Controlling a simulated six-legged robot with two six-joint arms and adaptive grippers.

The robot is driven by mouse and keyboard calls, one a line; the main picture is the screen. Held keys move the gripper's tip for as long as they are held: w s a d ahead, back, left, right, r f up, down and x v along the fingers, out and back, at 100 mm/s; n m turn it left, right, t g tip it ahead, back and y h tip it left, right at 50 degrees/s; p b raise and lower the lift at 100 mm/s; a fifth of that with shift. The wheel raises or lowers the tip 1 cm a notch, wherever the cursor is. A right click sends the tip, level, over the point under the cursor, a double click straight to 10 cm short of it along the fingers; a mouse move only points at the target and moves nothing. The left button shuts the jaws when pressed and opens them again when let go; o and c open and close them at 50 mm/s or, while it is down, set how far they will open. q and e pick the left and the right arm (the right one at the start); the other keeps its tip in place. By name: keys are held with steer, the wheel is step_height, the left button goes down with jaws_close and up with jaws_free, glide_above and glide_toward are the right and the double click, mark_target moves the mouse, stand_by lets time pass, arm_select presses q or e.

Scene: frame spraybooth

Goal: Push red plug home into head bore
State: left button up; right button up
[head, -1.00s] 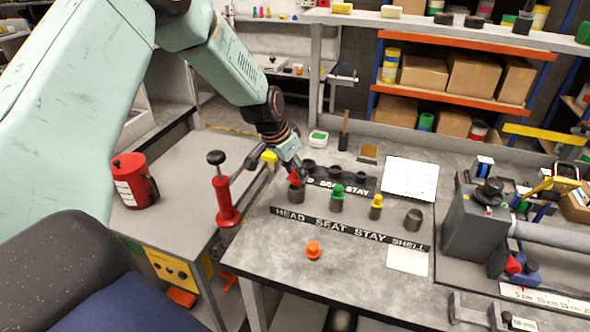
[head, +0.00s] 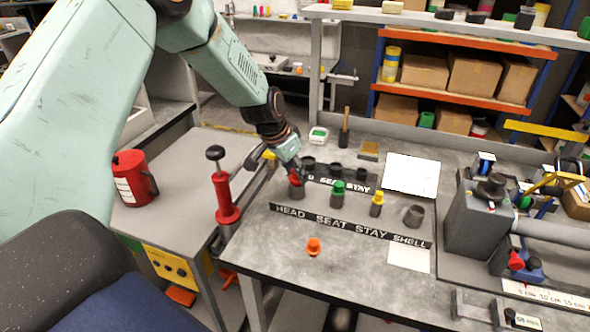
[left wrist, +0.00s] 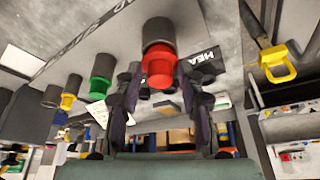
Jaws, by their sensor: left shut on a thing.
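The red plug (head: 295,180) is at the mouth of the grey head bore (head: 297,192), behind the HEAD end of the label strip (head: 350,226). My left gripper (head: 293,173) comes down from above and is shut on the plug. In the left wrist view the red plug (left wrist: 158,68) sits between my dark fingers (left wrist: 158,84), its end against the bore's cylinder (left wrist: 158,33) and roughly in line with it. How deep the plug sits is hidden. My right gripper is not in view.
A green plug (head: 338,187) and a yellow plug (head: 377,198) stand in neighbouring grey cylinders, and an empty-looking cylinder (head: 414,215) is at the right. An orange plug (head: 313,246) lies in front. A red hand pump (head: 225,200) stands left. The front bench is mostly clear.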

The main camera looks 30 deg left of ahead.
arm_select(q)
steer(key=shift+f+b, duration=0.55)
steer(key=shift+f, duration=0.15)
steer(key=o, duration=1.1)
steer(key=shift+r, duration=0.1)
steer(key=shift+r, duration=0.1)
steer(key=v, duration=1.2)
